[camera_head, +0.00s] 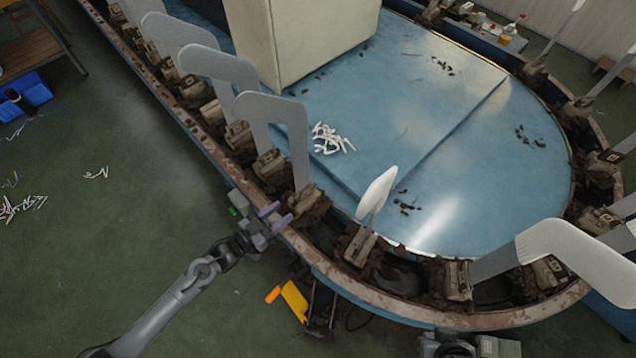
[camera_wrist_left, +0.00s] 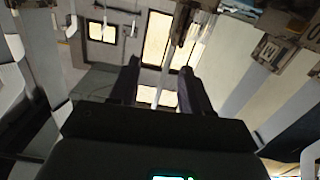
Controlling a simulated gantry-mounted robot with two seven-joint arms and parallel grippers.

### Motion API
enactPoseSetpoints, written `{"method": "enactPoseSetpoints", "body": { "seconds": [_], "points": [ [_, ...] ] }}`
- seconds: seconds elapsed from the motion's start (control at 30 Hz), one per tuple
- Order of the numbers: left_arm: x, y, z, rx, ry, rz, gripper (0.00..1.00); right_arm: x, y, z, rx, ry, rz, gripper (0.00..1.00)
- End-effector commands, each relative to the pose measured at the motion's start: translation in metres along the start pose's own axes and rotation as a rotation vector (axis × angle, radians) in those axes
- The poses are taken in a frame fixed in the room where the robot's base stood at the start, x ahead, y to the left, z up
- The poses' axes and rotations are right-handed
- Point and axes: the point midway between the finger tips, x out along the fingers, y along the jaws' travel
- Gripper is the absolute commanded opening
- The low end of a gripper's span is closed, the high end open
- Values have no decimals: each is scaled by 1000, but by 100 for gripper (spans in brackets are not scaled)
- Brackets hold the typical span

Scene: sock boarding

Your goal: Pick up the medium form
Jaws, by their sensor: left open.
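Several flat, grey, leg-shaped forms stand upright in brown holders along the oval track; I cannot tell by size which is the medium one. The nearest grey form (camera_head: 298,140) stands just beyond my left gripper (camera_head: 274,216) in the head view. This gripper has purple fingers, is open, and is low at the track's outer edge, near that form's holder (camera_head: 302,202). In the left wrist view, the two dark fingers (camera_wrist_left: 158,88) are apart, and a brown holder (camera_wrist_left: 182,25) shows beyond them.
A white form (camera_head: 377,192) and a broad pale form (camera_head: 570,240) stand farther right along the track. The blue table (camera_head: 440,180) bears a large cream cabinet (camera_head: 300,40) and scattered white scraps (camera_head: 328,140). The yellow part (camera_head: 294,300) is below the rim.

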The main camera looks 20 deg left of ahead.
Motion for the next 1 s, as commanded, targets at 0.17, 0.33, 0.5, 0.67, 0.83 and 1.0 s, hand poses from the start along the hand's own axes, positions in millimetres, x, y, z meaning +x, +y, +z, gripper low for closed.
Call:
{"method": "enactPoseSetpoints", "body": {
  "seconds": [0.17, 0.33, 0.5, 0.67, 0.83, 1.0],
  "points": [
    [14, -18, 29, 41, 23, 5, 48, 48, -2, 15, 0, 0, 0, 0],
    [23, -25, 32, 56, 40, 5, 48, 61, -2, 20, 0, 0, 1, 0],
    [41, -27, 31, 59, 47, 4, 48, 69, -1, 22, -1, 1, 3, 0],
    [63, -26, 29, 59, 47, 5, 48, 75, -1, 24, -2, 1, 3, 0],
    [78, -26, 28, 58, 44, 4, 48, 79, -1, 25, -2, 1, 3, 0],
    [86, -26, 26, 59, 46, 5, 48, 82, -1, 26, -2, 1, 3, 0]
  ]
}}
